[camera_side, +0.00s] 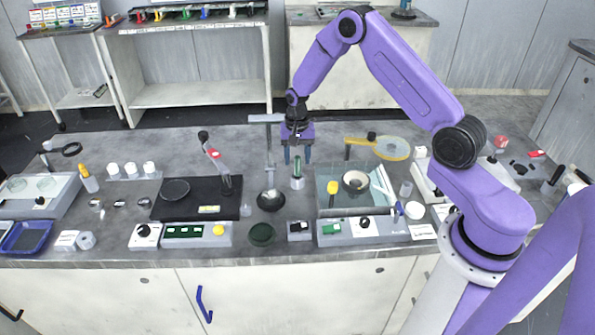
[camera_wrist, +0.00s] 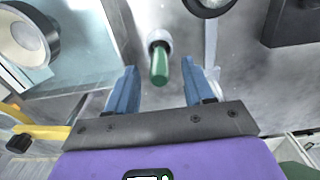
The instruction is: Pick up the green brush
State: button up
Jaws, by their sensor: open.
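The green brush (camera_side: 297,171) stands on the grey bench in the middle of the side view, with a green upper part and a paler lower end. In the wrist view the green brush (camera_wrist: 160,65) shows its green handle and a whitish round end. My gripper (camera_side: 297,158) points down right above the brush, with its two blue fingers apart and nothing clamped between them. In the wrist view my gripper (camera_wrist: 160,78) has a finger on each side of the handle's line. I cannot tell exactly how much height separates fingertips and handle.
A grey stand with a post (camera_side: 268,150) rises close left of my gripper, over a dark bowl (camera_side: 270,200). A glass-walled polishing station (camera_side: 325,208) is close on the right. A yellow-handled round tool (camera_side: 390,148) lies behind it. A black platen station (camera_side: 170,212) is further left.

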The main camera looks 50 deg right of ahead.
aim_at(297, 171)
jog(key=shift+f, duration=1.5)
grip_shut()
jog(key=shift+r, duration=0.1)
